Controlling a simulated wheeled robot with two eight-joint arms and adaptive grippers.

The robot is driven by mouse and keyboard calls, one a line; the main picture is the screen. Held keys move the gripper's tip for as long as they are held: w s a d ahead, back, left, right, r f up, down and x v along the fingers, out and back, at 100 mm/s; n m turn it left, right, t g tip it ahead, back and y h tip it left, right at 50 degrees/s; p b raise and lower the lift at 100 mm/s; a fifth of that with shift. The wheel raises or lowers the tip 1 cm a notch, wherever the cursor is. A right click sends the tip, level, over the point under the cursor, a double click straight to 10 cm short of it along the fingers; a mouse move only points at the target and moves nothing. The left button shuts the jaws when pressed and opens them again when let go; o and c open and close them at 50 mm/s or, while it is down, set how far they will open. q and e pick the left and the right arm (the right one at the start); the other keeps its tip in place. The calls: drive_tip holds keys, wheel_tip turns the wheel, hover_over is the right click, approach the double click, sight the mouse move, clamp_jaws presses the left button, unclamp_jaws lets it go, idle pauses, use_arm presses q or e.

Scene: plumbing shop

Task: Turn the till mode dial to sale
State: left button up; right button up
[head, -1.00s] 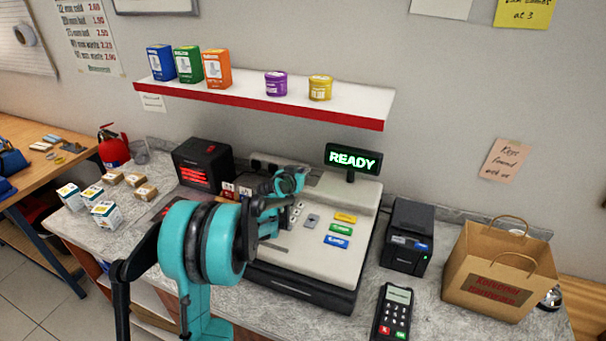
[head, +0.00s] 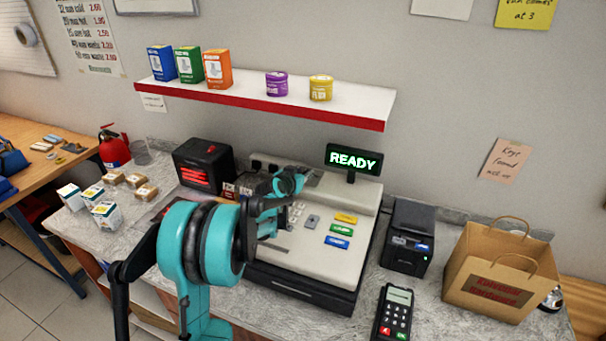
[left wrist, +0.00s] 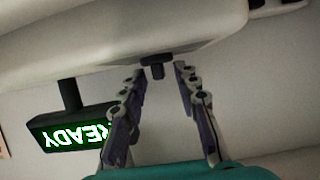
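The till (head: 310,262) stands on the counter, with a sign reading READY (head: 353,160) on a post at its back. The same sign shows upside down in the left wrist view (left wrist: 70,132). A small dark knob, which looks like the mode dial (left wrist: 157,71), sticks out from the pale till body in the left wrist view. My left gripper (left wrist: 160,76) is open, with one fingertip on each side of the knob; whether they touch it I cannot tell. In the head view my left arm hides the dial, and its setting is not readable. My right gripper is out of view.
A receipt printer (head: 407,235), a card terminal (head: 395,312) and a paper bag (head: 500,270) stand right of the till. A dark heater (head: 203,163) and small boxes (head: 106,215) are on the left. A red-edged shelf (head: 350,108) hangs above.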

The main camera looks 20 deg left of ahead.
use_arm(q)
drive_tip(key=v, duration=1.2)
drive_tip(key=shift+f, duration=0.1)
